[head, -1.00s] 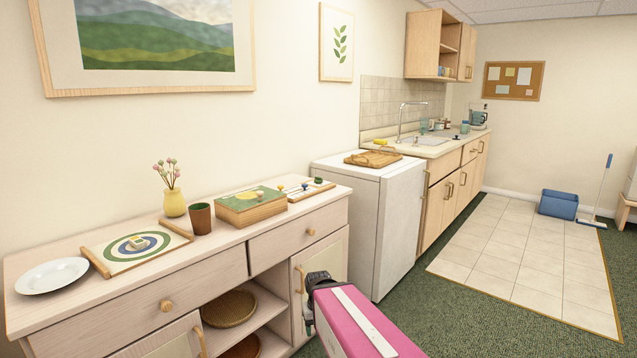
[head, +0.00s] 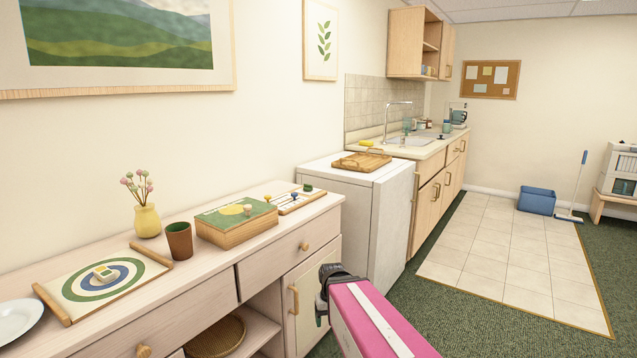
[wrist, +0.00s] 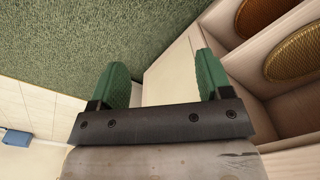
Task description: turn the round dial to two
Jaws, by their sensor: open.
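No dial with readable numbers can be made out. A wooden box (head: 236,222) on the sideboard has a green and yellow top with a small pale knob (head: 248,210). Behind it lies a flat board (head: 298,201) with small blue and yellow knobs and a dark green round piece (head: 308,188) at its far end. I cannot tell which of these is the dial. My gripper (head: 322,298) is in front of the sideboard, below its top and apart from these things. In the wrist view my gripper (wrist: 163,78) shows two green fingers spread apart, with nothing between them.
The sideboard (head: 190,307) also bears a brown cup (head: 179,241), a yellow vase (head: 147,221), a ringed mat (head: 78,293) with a small block, and a white plate (head: 14,320). A white appliance (head: 385,222) stands beyond it.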

